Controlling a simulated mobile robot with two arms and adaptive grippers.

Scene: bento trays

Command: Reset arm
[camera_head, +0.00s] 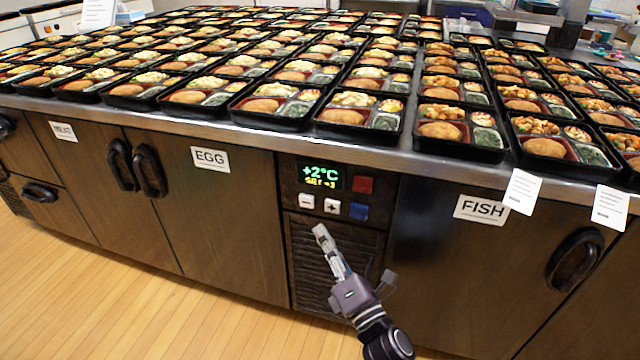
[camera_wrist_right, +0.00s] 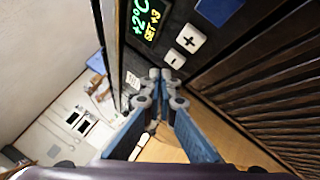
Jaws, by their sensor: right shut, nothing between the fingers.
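My right gripper (camera_head: 320,232) is in front of the control panel of the counter in the head view, just below the white minus and plus buttons. Its fingers are shut with nothing between them; the closed fingertips also show in the right wrist view (camera_wrist_right: 166,78). The panel display (camera_head: 320,175) reads +2°C and SET +3. The fingertips look apart from the buttons. My left gripper is not in view.
The countertop edge (camera_head: 300,138) runs above the panel and holds rows of filled bento trays (camera_head: 345,116). Doors labelled EGG (camera_head: 210,159) and FISH (camera_head: 481,209) have protruding black handles (camera_head: 574,260). A slatted vent (camera_head: 330,262) lies behind the gripper. The wooden floor (camera_head: 100,300) is clear.

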